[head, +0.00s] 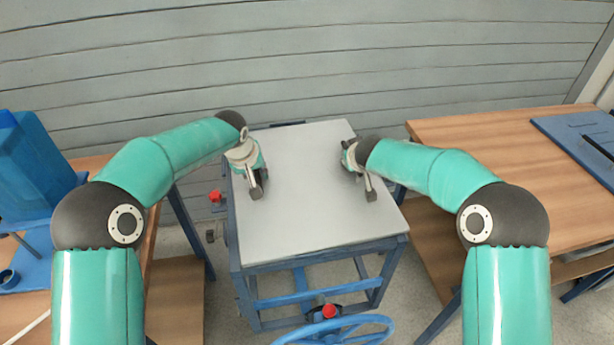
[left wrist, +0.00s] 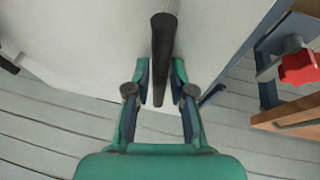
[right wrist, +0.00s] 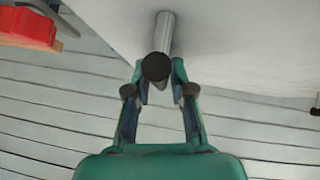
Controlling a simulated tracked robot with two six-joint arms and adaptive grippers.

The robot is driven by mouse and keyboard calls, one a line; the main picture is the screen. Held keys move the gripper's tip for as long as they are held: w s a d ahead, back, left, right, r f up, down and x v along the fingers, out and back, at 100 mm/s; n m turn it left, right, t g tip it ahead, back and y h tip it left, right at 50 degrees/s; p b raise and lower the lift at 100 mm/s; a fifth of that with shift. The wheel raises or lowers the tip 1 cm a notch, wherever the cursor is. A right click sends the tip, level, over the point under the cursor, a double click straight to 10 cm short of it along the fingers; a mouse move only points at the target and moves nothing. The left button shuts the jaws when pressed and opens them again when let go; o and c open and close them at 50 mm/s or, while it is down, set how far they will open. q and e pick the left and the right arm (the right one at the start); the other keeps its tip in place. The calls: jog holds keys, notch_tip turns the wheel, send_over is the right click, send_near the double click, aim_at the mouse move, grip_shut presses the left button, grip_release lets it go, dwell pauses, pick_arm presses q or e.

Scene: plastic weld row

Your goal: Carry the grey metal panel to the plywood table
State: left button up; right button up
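The grey metal panel (head: 305,205) lies flat on a blue frame stand (head: 246,262) in the middle. Two rod handles with dark ends, a left one (left wrist: 162,50) and a right one (right wrist: 166,35), are at its sides. A wood-topped table (head: 465,135) stands on the right and another wooden table (head: 88,165) on the left; I cannot tell which is the plywood one.
A blue container (head: 35,165) stands on the left table. A blue board (head: 575,135) lies on the right table, whose near left part is bare. A blue wheel (head: 335,332) is in front of the stand. A grey plank wall (head: 300,60) is close behind.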

pick_arm(q)
jog(key=shift+w+f, duration=0.15)
jog(key=shift+f, duration=0.15)
pick_arm(e)
jog(key=shift+w+f, duration=0.2)
jog(key=shift+w, duration=0.05)
pick_arm(q)
grip_shut()
pick_arm(e)
grip_shut()
jog(key=shift+r, duration=0.1)
